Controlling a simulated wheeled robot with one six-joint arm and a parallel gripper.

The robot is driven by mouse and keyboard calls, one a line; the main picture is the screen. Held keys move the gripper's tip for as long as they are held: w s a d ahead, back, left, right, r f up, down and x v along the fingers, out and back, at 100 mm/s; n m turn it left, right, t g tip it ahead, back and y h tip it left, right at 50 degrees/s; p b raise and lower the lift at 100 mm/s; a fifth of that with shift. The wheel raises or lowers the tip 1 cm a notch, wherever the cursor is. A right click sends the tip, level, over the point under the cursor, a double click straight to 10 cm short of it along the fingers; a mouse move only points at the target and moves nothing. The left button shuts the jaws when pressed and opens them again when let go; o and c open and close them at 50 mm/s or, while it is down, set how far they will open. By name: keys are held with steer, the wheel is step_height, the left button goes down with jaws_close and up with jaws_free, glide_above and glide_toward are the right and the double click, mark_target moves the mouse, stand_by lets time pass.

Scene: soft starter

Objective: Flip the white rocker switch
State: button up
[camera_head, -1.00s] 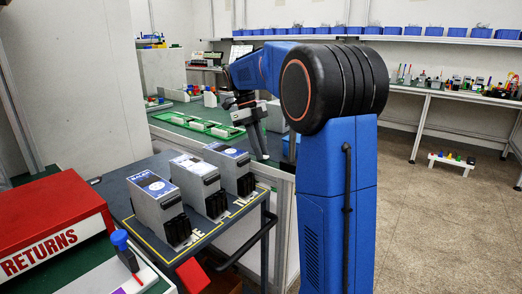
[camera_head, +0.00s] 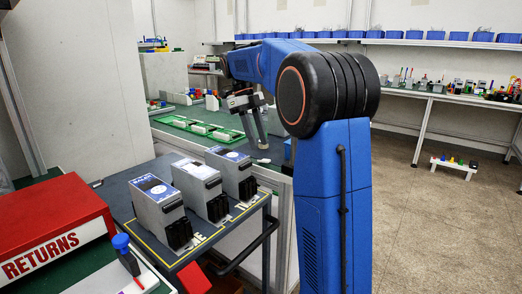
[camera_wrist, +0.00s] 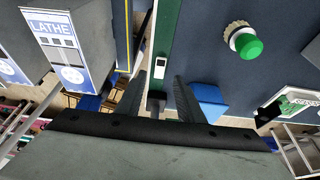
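In the wrist view a small white switch (camera_wrist: 160,66) with a dark part at its lower end sits on a green strip along the bench edge. It lies just beyond the fingertips, roughly between them. My gripper (camera_wrist: 159,77) points at it with its two fingers apart and nothing held. I cannot tell the exact gap to the switch. In the head view my gripper (camera_head: 257,144) hangs over the near edge of the green bench, and a small pale spot there may be the switch.
In the wrist view a green round knob (camera_wrist: 248,46) stands to the right and a blue block (camera_wrist: 208,101) is near the right finger. In the head view several grey boxes (camera_head: 160,212) stand on a cart left of my arm. A red RETURNS box (camera_head: 50,215) is at lower left.

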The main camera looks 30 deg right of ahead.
steer(key=v, duration=0.6)
steer(key=shift+r, duration=0.3)
steer(key=shift+a, duration=0.1)
